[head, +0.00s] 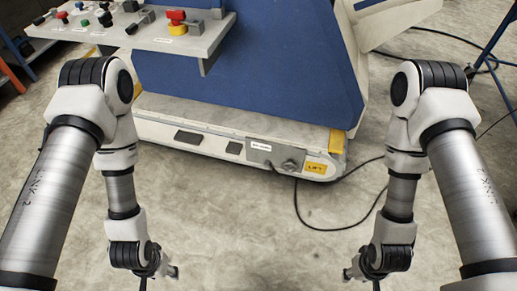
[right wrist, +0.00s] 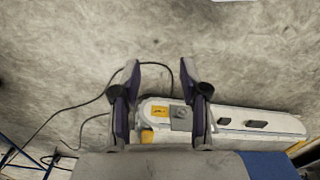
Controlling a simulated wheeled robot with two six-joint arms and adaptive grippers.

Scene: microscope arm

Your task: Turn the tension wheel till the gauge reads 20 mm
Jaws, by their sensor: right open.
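I cannot pick out a tension wheel or a gauge for certain. A small round grey knob (head: 290,165) sits on a grey plate low on the machine's base, between a white label and a yellow "LIFT" label (head: 315,168). Its plate (right wrist: 181,118) also shows in the right wrist view, beyond the gap between the fingers. My right gripper (right wrist: 160,68) is open and empty, apart from the base; it also shows low in the head view (head: 362,274). My left gripper (head: 160,276) is at the bottom, partly cut off, its jaws unclear.
The blue machine body (head: 250,60) stands on a pale base (head: 215,125). A black cable (head: 305,222) lies on the floor at right.

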